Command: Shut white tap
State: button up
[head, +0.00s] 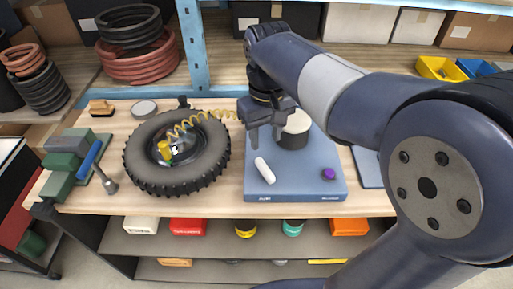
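A white lever-like handle (265,171), which looks like the white tap, lies slanted on a blue-grey board (300,189) on the workbench. Its upper end points up and left. My gripper (266,138) is above the board, just behind the handle in the picture. Its two dark fingers point down and are apart, with nothing visible between them. I cannot tell how high the fingertips are above the board, and they do not appear to touch the handle.
A dark cylinder with a whitish top (295,128) stands on the board right of my gripper. A purple knob (328,174) is at the board's front right. A tire (190,181) with a yellow coiled hose (203,117) lies left. A blue-handled hammer (97,165) is further left.

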aim_at(265, 167)
notch_tip(265, 167, down, 10)
jog(key=shift+s+f, duration=0.1)
jog(key=shift+f, duration=0.15)
jog(key=shift+c, duration=0.6)
grip_shut()
